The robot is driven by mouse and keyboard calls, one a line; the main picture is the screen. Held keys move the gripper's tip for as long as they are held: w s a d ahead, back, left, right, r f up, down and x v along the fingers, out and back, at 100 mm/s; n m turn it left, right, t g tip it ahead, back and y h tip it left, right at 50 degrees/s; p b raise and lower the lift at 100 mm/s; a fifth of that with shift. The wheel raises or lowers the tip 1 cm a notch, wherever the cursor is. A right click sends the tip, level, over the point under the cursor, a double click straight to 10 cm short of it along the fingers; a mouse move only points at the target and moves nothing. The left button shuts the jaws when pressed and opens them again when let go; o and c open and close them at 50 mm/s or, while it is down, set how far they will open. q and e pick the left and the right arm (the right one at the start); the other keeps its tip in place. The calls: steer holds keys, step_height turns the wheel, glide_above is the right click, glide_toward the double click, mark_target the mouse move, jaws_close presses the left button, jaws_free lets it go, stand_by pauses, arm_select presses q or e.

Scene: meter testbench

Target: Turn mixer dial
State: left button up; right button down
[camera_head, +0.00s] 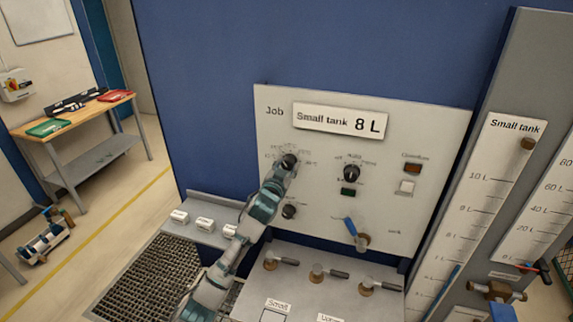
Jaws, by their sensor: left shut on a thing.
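The grey panel (425,120) carries several controls. My left gripper (286,165) is at the upper left of the panel, shut on a black dial (290,159) with a ring of small printed marks around it. The gripper covers part of this dial, and its exact pointer angle cannot be told. A second black dial (350,173) sits to its right, clear of the gripper, with a small label above it too blurred to read. I cannot tell by its label which dial is the mixer's. My right gripper is not in view.
Several valve levers (318,272) stand on the lower shelf. Level gauges (487,190) rise at right. A workbench (75,118) stands far left.

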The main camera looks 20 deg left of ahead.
arm_select(q)
steer(key=m+p, duration=0.2)
steer(key=r+m+p, duration=0.1)
steer(key=m, duration=0.1)
steer(key=shift+p, duration=0.4)
steer(key=shift+f+m+p, duration=0.2)
steer(key=shift+m+p, duration=1.15)
steer(key=shift+m, duration=0.45)
steer(key=o, duration=1.1)
steer(key=shift+f, duration=0.15)
steer(key=shift+o, duration=0.2)
steer(key=shift+d, duration=0.1)
steer(key=shift+s, duration=0.15)
steer(key=s, duration=1.1)
steer(key=shift+s+a, duration=0.25)
